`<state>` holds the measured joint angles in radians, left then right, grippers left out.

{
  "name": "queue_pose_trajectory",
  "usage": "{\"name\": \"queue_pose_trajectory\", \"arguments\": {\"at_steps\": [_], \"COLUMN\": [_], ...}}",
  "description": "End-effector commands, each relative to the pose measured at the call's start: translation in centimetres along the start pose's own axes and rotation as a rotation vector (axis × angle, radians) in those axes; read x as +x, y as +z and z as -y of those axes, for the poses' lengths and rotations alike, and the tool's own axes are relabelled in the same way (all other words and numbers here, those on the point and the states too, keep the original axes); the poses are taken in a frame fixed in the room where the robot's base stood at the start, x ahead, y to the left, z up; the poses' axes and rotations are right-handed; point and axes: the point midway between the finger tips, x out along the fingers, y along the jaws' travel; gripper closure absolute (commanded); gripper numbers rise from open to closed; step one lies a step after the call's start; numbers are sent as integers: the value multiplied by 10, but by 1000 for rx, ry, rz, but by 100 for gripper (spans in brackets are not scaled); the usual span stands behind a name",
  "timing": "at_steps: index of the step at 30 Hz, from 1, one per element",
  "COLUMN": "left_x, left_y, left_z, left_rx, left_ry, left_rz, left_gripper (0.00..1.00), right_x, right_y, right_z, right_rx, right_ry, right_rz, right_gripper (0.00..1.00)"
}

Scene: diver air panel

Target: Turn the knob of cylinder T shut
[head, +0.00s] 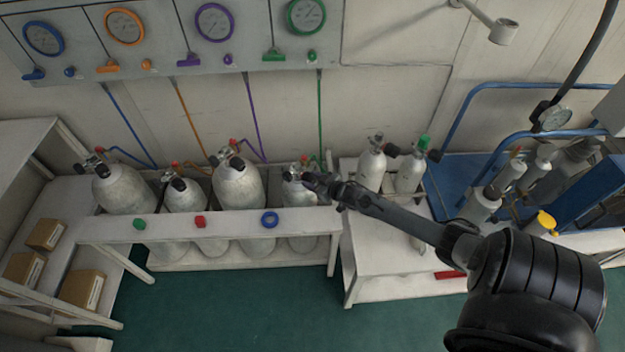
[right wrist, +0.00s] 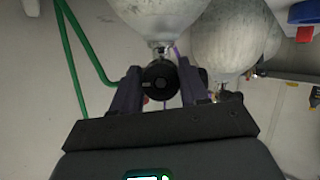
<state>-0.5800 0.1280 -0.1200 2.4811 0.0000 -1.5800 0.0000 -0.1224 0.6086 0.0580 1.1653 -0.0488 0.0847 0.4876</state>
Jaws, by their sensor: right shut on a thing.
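Several grey cylinders with black valve knobs stand in a white rack. The rightmost rack cylinder (head: 299,192), with the green hose (head: 320,120) behind it, is at my right gripper (head: 314,182). In the right wrist view my right gripper (right wrist: 159,74) has one finger on each side of a round black knob (right wrist: 160,84) and is shut on it. The grey cylinder (right wrist: 160,15) fills the top of that view, with the valve neck at the knob. I cannot read a letter T on any cylinder. In the head view the gripper partly hides this valve. My left gripper is not in view.
A neighbouring cylinder (head: 238,185) stands close on the left. Two small cylinders (head: 371,168) stand on a white bench to the right. A gauge panel (head: 170,50) hangs above. A blue-railed cart (head: 470,175) with cylinders stands at the far right.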

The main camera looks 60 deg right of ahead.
Motion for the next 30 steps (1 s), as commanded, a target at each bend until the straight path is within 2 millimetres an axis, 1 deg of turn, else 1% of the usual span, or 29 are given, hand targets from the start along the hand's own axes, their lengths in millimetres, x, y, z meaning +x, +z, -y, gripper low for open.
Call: {"name": "queue_pose_trajectory", "arguments": {"at_steps": [2,3,7,16,20,23,30], "left_x": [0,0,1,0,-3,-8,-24], "left_y": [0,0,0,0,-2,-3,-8], "left_z": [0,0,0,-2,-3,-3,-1], "left_rx": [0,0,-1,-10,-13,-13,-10], "left_ry": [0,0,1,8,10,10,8], "left_rz": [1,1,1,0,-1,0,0], "left_gripper": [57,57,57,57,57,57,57], "right_x": [0,0,0,-1,-7,-17,-56], "right_y": [0,0,0,0,0,-1,-2], "right_z": [0,0,0,0,0,0,0], "right_rx": [-2,-2,-3,-3,-3,-3,-3], "right_ry": [-2,-2,-1,-1,-1,-2,-1], "right_rz": [-1,-1,-1,0,1,2,2], "right_gripper": [86,51,32,31,31,31,31]}}
